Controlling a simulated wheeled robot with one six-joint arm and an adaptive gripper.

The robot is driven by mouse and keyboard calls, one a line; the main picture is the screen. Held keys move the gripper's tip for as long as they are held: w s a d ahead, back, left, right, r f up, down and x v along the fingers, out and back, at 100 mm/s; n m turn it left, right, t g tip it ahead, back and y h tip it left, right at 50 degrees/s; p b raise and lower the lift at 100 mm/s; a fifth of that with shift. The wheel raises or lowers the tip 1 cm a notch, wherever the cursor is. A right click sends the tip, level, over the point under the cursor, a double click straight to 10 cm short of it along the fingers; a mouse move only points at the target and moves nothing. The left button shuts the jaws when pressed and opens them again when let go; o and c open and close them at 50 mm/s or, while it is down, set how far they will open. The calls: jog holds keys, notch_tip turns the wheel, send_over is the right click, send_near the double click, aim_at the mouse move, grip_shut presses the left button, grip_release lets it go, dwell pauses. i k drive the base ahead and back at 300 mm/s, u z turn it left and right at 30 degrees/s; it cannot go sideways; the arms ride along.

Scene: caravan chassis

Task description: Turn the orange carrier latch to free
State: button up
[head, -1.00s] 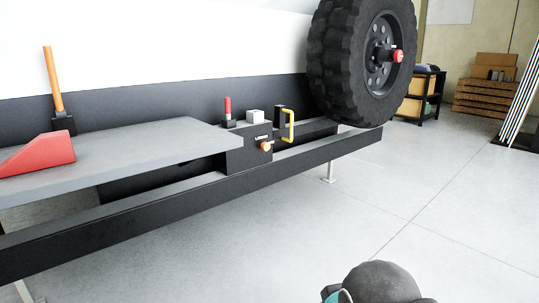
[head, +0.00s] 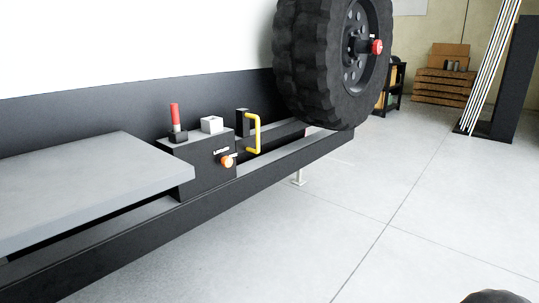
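The orange carrier latch (head: 227,161) is a small round knob with a pale pointer. It sits on the front face of a dark box (head: 205,166) on the chassis rail, left of the middle in the head view. A small white label (head: 221,151) is just above it, too small to read. The spare wheel (head: 330,62) stands upright behind and to the right of the latch. My gripper is not in view; only a dark rounded part of my arm shows at the bottom right, well apart from the latch.
A yellow handle (head: 255,133) stands just right of the latch. A red-handled lever (head: 175,118) and a white block (head: 212,125) are on top of the box. A grey platform (head: 85,185) juts out at left. The floor (head: 300,240) in front of the rail is clear.

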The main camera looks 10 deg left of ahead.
aim_at(227, 161)
jog(key=u, duration=0.1)
jog(key=i, duration=1.15)
jog(key=u, duration=0.75)
